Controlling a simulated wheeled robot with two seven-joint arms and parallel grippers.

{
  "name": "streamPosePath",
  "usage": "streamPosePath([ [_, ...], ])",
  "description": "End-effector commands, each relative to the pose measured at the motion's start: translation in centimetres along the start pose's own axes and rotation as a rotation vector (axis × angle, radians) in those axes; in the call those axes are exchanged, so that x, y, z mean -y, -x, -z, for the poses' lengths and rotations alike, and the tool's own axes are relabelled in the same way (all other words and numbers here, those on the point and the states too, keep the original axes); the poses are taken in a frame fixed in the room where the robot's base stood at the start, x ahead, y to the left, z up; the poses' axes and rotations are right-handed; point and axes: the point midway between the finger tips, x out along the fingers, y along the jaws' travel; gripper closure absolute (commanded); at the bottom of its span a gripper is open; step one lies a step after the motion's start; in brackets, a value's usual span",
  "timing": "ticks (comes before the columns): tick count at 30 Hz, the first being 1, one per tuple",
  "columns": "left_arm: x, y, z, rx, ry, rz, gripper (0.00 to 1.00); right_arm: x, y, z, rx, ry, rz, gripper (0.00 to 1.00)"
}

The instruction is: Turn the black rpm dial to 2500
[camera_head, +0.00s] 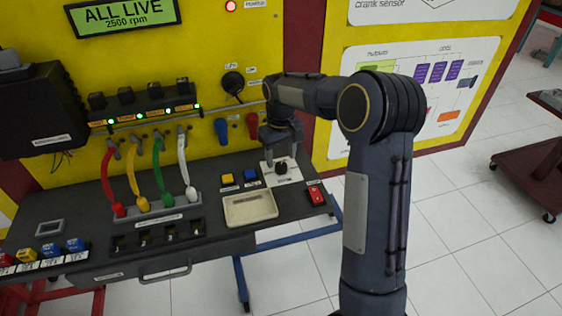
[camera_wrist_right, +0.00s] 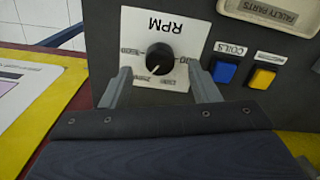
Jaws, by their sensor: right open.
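The black rpm dial (camera_wrist_right: 160,57) sits on a white plate marked RPM (camera_wrist_right: 185,22), which appears upside down in the right wrist view. A pale mark on the dial points down and slightly left there; the small scale numbers are hard to read. In the head view the dial (camera_head: 281,169) is at the right part of the dark bench. My right gripper (camera_wrist_right: 160,77) is open, with one finger to each side of the dial and gaps between. In the head view it (camera_head: 284,152) is just above the dial. The green display (camera_head: 123,16) reads ALL LIVE, 2500 rpm. My left gripper is out of view.
Yellow (camera_head: 227,179) and blue (camera_head: 250,175) buttons and a beige tray (camera_head: 250,207) lie left of the dial. A red switch (camera_head: 316,194) is to its right. Several coloured leads and a yellow panel (camera_head: 215,60) stand behind. A cart (camera_head: 535,165) is far right.

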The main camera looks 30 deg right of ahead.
Motion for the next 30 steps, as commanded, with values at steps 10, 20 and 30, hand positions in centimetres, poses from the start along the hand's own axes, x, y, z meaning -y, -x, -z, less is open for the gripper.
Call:
streamPosePath([
  [10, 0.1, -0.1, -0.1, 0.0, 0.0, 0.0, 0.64, 0.0, 4.5, 0.1, -0.002, 0.001, 0.0, 0.45],
  [20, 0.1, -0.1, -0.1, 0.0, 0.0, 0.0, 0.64, 0.0, 4.7, 0.0, -0.001, 0.001, 0.0, 0.45],
  [30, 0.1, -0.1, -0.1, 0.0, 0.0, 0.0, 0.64, 0.2, 5.7, -1.3, -0.025, -0.01, 0.023, 0.45],
])
